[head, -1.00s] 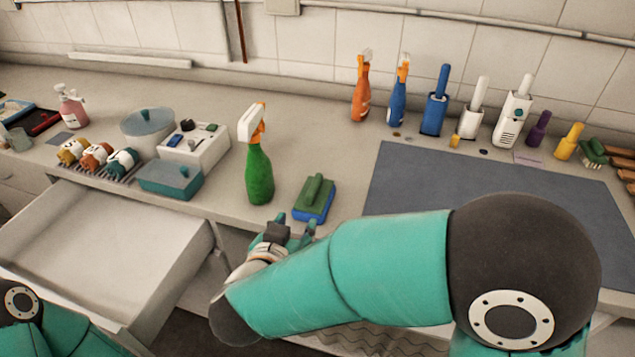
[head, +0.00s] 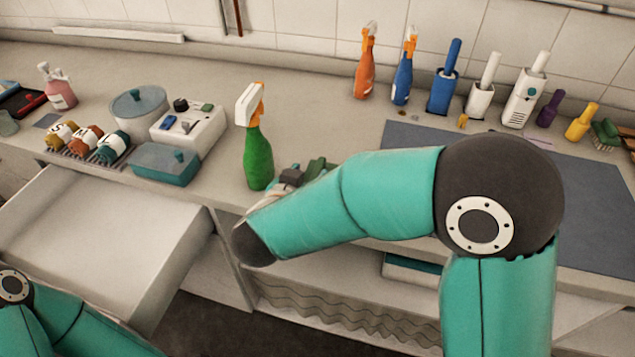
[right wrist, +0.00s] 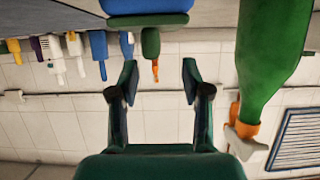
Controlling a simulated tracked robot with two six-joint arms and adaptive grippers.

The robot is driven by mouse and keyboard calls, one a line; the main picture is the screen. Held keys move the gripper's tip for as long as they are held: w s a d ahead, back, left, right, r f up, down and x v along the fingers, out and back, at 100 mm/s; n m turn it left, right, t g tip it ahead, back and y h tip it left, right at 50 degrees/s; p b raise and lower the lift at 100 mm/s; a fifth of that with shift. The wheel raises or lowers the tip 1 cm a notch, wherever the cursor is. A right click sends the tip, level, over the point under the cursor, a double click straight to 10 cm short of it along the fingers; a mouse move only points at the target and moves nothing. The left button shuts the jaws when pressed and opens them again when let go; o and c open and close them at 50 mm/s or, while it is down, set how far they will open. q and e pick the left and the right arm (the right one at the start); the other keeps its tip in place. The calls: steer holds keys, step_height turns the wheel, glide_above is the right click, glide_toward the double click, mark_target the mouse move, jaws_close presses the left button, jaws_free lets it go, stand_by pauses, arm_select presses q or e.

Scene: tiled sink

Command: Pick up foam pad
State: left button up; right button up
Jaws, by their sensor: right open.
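The foam pad is green on top with a green handle and has a blue base. In the head view it is mostly hidden behind my right arm, with only a bit of green (head: 318,165) showing. In the right wrist view, which is upside down, its blue base (right wrist: 150,6) is at the top edge and its green handle (right wrist: 150,42) points down. My right gripper (right wrist: 157,80) is open and empty. Its fingers stand either side of the handle's line, and the handle is just beyond the fingertips. My left gripper is out of view.
A green spray bottle (head: 257,155) stands close beside the right gripper; it also shows in the right wrist view (right wrist: 275,50). An open drawer (head: 95,250) sticks out at left. A grey mat (head: 590,195) lies at right. Several bottles and brushes line the wall.

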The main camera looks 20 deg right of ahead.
mark_target(316, 172)
steer(key=shift+s+d+f+x, duration=0.1)
steer(key=shift+x, duration=0.75)
steer(key=shift+s+d+f+x, duration=0.1)
steer(key=shift+s+x, duration=0.05)
steer(key=shift+x, duration=0.7)
steer(key=shift+s+d+f+x, duration=0.1)
steer(key=shift+x, duration=0.8)
jaws_close()
